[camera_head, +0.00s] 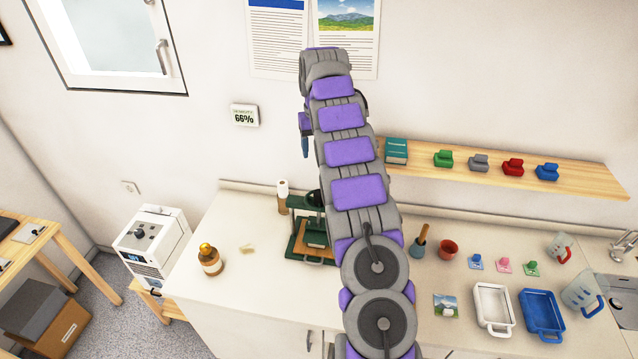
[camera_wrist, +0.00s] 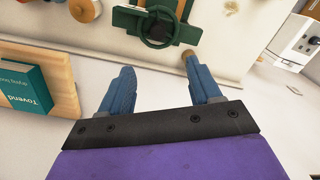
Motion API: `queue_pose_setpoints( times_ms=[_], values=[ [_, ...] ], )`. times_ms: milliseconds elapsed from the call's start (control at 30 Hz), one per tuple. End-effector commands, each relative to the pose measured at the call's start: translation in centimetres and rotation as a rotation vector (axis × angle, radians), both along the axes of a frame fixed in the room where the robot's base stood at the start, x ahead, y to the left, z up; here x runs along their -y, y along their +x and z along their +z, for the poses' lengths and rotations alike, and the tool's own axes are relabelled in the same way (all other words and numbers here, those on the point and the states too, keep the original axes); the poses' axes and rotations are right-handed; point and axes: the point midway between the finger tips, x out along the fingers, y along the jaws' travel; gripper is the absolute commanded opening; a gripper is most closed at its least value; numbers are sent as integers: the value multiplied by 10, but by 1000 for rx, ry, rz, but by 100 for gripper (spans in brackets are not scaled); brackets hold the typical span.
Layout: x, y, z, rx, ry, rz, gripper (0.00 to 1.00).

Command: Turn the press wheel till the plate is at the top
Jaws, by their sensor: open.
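The green press (camera_head: 298,246) stands on the counter at the back, partly hidden behind my arm. Its dark green wheel (camera_head: 314,198) shows at its top, beside my arm. In the wrist view the wheel (camera_wrist: 157,43) is seen from above at the top centre, over the green press body (camera_wrist: 126,18). The plate's height cannot be told from these views. My gripper (camera_wrist: 160,88) is open and empty, its two blue fingers apart. It is above the wheel and clear of it. In the head view a blue finger (camera_head: 305,148) shows left of my arm, above the press.
A wooden shelf (camera_head: 470,170) with a teal book (camera_head: 396,150) and several coloured blocks is on the wall to the right. An amber bottle (camera_head: 210,262) is left.

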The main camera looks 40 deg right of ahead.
Motion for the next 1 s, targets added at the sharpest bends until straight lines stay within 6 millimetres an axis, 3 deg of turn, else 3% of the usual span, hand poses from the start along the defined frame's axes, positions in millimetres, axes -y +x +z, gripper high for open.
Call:
queue_pose_setpoints(
  times_ms=[267,467,1000],
  values=[
    [8,1,-9,3,5,-6,63],
    [8,0,-30,2,6,-7,63],
    [9,0,-134,2,8,-6,63]
  ],
)
